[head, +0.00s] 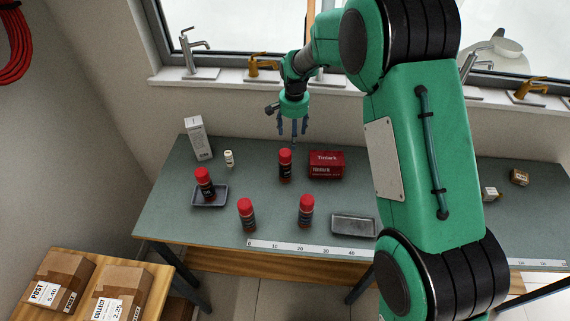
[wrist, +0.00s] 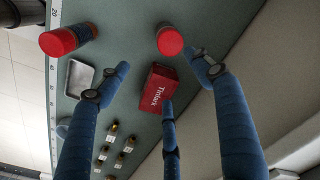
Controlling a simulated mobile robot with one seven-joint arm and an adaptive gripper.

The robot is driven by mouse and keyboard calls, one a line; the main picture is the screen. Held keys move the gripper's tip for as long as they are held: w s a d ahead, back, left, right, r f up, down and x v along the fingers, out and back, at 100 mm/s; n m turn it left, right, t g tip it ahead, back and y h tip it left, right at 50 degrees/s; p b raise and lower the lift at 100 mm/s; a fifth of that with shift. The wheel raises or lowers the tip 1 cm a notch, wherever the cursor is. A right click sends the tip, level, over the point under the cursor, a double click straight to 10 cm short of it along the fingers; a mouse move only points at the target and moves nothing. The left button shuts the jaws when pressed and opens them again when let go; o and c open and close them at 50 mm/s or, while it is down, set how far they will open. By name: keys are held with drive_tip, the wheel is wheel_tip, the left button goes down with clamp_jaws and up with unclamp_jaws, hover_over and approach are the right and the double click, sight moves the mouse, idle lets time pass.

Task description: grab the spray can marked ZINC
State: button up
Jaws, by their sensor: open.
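Several dark spray cans with red caps stand on the bench; their lettering is too small to read, so I cannot tell which is marked ZINC. One can (head: 285,167) stands at the back beside a red box. Two stand nearer the front edge, one left (head: 247,216) and one right (head: 306,211). Another (head: 205,186) stands in a dark tray at left. My gripper (head: 293,132) is open and empty, pointing down above the back can.
The red Tinlark box (head: 327,165) is close right of the back can. The dark tray (head: 222,199), a white carton (head: 198,138) and a small white bottle (head: 229,158) are at left. An empty metal tray (head: 353,226) and a ruler strip (head: 300,248) lie in front.

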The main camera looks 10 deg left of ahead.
drive_tip(key=p, duration=0.1)
hover_over(285, 152)
wheel_tip(285, 152, down, 5)
drive_tip(key=shift+f, duration=0.1)
drive_tip(key=shift+f, duration=0.15)
drive_tip(key=shift+f+p, duration=0.5)
drive_tip(key=shift+f, duration=3.6)
drive_tip(key=shift+f, duration=0.1)
drive_tip(key=shift+f+p, duration=0.65)
drive_tip(key=shift+f, duration=1.9)
drive_tip(key=shift+c, duration=0.2)
